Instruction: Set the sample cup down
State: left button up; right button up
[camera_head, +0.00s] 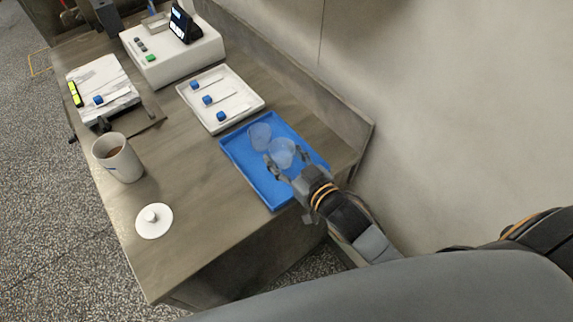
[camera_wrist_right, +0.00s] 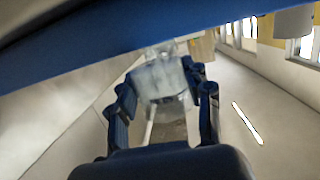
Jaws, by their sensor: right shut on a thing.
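My right gripper (camera_head: 286,158) is shut on a clear sample cup (camera_head: 281,151), with a finger on each side of it. The cup is over the blue tray (camera_head: 275,196); I cannot tell whether its base touches the tray. A second clear cup (camera_head: 259,136) stands in the tray, just left of the held one. In the right wrist view the held cup (camera_wrist_right: 160,78) shows blurred between the two dark fingers (camera_wrist_right: 163,100). My left gripper is not in view.
A white tray (camera_head: 243,116) with blue-ended tools lies behind the blue tray. A mug (camera_head: 122,163) and a round white lid (camera_head: 154,221) stand at the left. A white device (camera_head: 172,62) is at the back. A wall borders the right. The table's front middle is clear.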

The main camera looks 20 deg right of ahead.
aim_at(287, 173)
jog(key=f, duration=0.3)
jog(key=shift+s+d+f+p, duration=0.15)
jog(key=shift+s+d+p, duration=0.15)
jog(key=shift+f, duration=0.35)
jog(key=o, duration=1.2)
jog(key=shift+f, duration=0.1)
jog(key=shift+s, duration=0.15)
jog(key=b+v, duration=0.2)
jog(key=v, duration=0.9)
jog(key=shift+s+d+r, duration=0.2)
jog(key=shift+s+r, duration=0.1)
jog(key=shift+r, duration=0.05)
